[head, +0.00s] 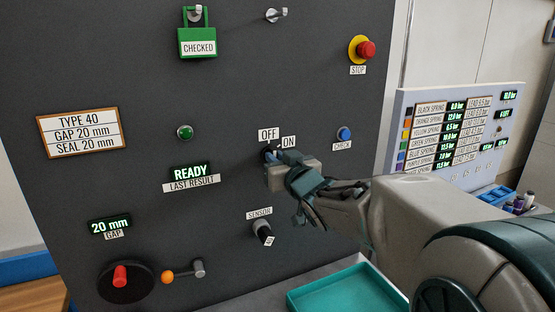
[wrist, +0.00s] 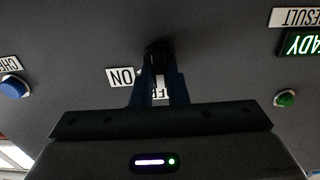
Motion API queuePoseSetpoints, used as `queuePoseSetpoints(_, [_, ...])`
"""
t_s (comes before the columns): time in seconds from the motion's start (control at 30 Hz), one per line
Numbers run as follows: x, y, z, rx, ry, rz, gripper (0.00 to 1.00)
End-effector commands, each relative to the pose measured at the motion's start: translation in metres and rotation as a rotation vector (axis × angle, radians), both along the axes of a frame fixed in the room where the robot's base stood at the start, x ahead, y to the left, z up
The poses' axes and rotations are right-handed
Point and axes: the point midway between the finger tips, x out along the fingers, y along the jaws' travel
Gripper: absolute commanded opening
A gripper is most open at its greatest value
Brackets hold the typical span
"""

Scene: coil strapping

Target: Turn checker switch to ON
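The checker switch (head: 267,149) is on the dark panel, below the OFF label (head: 268,134) and down-left of the ON label (head: 289,142). My gripper (head: 275,156) is at this switch, and its blue fingers and body hide most of it. In the wrist view, which is upside down, the dark round base of the switch (wrist: 158,52) shows just beyond my fingertips (wrist: 161,72). The fingers are close together with a narrow gap, and appear closed on the lever. The ON label (wrist: 121,76) is clear there, while the fingers partly cover the OFF label. Which way the lever points is hidden.
A blue CHECK button (head: 344,134) is right of the switch, with the red STOP button (head: 365,50) above it. The SENSOR knob (head: 262,231) is below my gripper. A green lamp (head: 185,132) is left. A teal tray (head: 345,292) lies below my arm.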

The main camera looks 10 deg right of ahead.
Motion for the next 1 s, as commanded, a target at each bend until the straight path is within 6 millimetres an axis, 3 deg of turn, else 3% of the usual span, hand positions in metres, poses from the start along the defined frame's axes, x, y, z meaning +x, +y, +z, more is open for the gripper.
queuePoseSetpoints(0.47, [0.0, -0.0005, 0.0002, 0.092, 0.02, 0.0, 0.0])
queuePoseSetpoints(1.0, [0.0005, -0.0026, -0.0002, 0.555, 0.112, -0.001, 0.0])
